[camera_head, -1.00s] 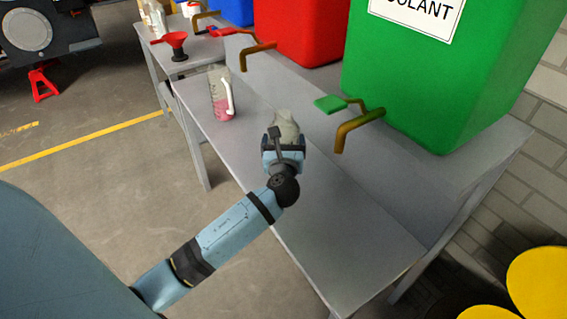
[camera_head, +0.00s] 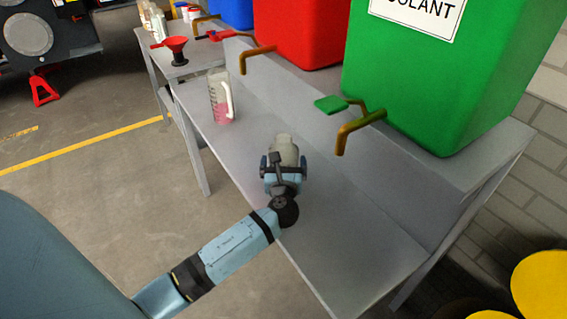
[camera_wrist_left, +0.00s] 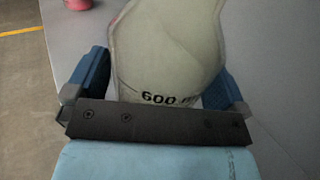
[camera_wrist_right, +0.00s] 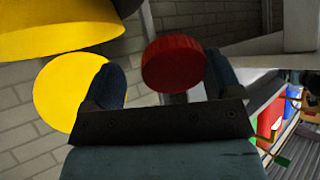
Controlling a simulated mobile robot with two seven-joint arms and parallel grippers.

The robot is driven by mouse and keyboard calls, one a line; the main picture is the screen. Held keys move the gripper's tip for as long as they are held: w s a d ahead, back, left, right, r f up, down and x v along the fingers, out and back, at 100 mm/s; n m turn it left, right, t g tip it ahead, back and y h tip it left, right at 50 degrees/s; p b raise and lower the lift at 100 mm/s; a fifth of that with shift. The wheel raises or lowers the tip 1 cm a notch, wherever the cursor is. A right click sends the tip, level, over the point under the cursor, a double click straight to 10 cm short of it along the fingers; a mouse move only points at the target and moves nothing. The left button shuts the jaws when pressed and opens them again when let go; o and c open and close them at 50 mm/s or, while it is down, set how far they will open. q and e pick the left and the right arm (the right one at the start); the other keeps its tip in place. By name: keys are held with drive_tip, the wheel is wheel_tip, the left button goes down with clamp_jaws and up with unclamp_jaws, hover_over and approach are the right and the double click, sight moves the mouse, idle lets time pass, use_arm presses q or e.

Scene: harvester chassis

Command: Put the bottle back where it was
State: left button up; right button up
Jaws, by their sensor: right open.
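A pale translucent bottle (camera_head: 286,149) is between the fingers of my left gripper (camera_head: 284,166), over the grey bench (camera_head: 345,240). The left wrist view shows the bottle (camera_wrist_left: 165,50) close up, with "600" printed low on it and a finger on each side. My left gripper is shut on it. I cannot tell whether its base touches the bench. My right gripper (camera_wrist_right: 163,80) shows only in its own wrist view, open and away from the bench top.
A clear jug (camera_head: 220,97) with pink liquid stands farther back on the bench. A green coolant tank (camera_head: 430,90) with a brass tap (camera_head: 360,128) is behind. A red round thing (camera_wrist_right: 174,64) and yellow drums (camera_wrist_right: 65,95) are near my right gripper.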

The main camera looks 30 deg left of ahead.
use_arm(q)
drive_tip(key=shift+r, duration=0.2)
use_arm(e)
drive_tip(key=shift+w+r, duration=0.1)
use_arm(q)
drive_tip(key=v, duration=1.2)
